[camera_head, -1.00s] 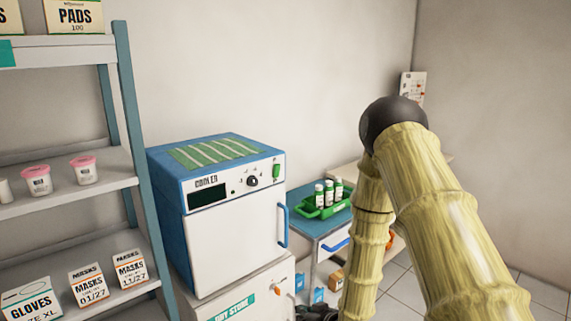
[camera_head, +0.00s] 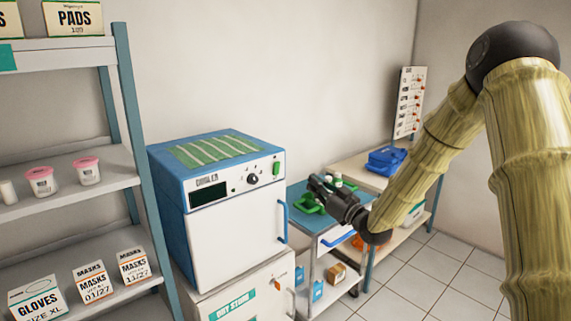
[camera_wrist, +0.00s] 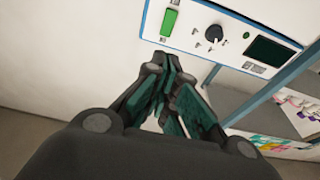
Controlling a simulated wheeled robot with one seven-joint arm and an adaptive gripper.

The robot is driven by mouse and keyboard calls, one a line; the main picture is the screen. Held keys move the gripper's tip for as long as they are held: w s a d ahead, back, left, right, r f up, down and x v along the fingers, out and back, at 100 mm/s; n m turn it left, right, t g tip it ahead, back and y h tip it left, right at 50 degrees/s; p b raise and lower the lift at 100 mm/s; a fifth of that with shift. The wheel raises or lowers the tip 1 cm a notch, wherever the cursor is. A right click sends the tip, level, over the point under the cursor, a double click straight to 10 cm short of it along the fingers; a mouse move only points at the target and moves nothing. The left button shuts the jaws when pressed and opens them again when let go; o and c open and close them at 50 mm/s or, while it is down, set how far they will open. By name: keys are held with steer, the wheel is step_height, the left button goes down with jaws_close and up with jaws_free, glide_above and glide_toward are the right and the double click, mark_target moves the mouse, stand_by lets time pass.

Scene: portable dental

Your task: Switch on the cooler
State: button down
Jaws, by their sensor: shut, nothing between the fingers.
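The cooler (camera_head: 237,243) is a blue and white box with a dark display (camera_head: 208,196), a black knob (camera_head: 252,179) and a green switch (camera_head: 276,168) on its upper front panel. A blue handle (camera_head: 282,221) runs down the right of its door. In the wrist view the panel appears upside down, with the green switch (camera_wrist: 169,22), knob (camera_wrist: 214,34) and display (camera_wrist: 268,49) at the top. My gripper (camera_head: 318,183) is to the right of the cooler, apart from it. It is shut and empty, and its fingertips (camera_wrist: 165,62) show below the switch in the wrist view.
The cooler stands on a white cabinet (camera_head: 245,292) labelled dry store. A shelf (camera_head: 75,199) with boxes and tubs stands at left. A blue-topped cart (camera_head: 299,190) with a green tray (camera_head: 306,204) is behind my gripper. A blue case (camera_head: 386,160) sits on a table farther right.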

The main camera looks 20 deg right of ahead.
steer(key=p, duration=0.5)
glide_toward(276, 157)
steer(key=x, duration=0.4)
steer(key=shift+w+a+r, duration=0.2)
steer(key=shift+w+r, duration=0.05)
steer(key=shift+w, duration=0.05)
steer(key=shift+r, duration=0.1)
steer(key=shift+w+a+r+g+p, duration=0.1)
steer(key=shift+w+r+g+p, duration=0.2)
steer(key=shift+w+p, duration=0.1)
steer(key=shift+r+h, duration=0.1)
steer(key=shift+h, duration=0.3)
steer(key=shift+a+f+g, duration=0.15)
steer(key=shift+f+g, duration=0.05)
steer(key=shift+g, duration=0.1)
